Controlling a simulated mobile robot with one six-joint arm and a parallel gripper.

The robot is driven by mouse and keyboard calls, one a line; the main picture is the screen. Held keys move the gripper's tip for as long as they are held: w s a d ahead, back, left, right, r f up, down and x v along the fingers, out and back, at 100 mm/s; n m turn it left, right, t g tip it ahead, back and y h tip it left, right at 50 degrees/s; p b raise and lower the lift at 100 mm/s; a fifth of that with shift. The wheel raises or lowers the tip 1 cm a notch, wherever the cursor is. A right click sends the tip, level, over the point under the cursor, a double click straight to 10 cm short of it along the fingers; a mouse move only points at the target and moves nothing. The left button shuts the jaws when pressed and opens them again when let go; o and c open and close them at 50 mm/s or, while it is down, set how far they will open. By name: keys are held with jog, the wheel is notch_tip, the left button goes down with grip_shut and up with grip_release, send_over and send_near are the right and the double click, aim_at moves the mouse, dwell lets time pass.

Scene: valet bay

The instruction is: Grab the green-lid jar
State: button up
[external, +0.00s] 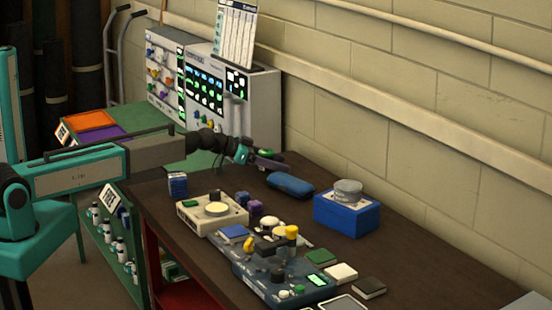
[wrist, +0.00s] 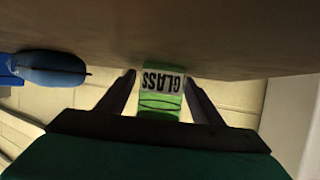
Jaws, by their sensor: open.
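In the wrist view a bright green jar (wrist: 161,102) with a white label reading "GLASS", upside down in the picture, sits between the two fingers of my gripper (wrist: 158,80). The fingers are apart, one on each side, with a narrow gap visible beside the jar. I cannot tell the lid from the body. In the external view my gripper (external: 267,160) reaches low over the far end of the dark table, and a small green patch shows at its fingers; the jar is mostly hidden there.
A blue case (external: 290,186) lies close to the right of my gripper, and it also shows in the wrist view (wrist: 52,69). A blue box (external: 347,216) with a grey tin (external: 347,190) stands beyond. Devices and small blocks crowd the table's near side.

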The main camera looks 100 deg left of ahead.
dwell(0.4)
jog(key=c, duration=1.1)
jog(key=shift+c, duration=0.2)
jog(key=shift+r, duration=0.2)
notch_tip(320, 180, up, 10)
jog(key=b, duration=0.2)
jog(key=shift+f, duration=0.15)
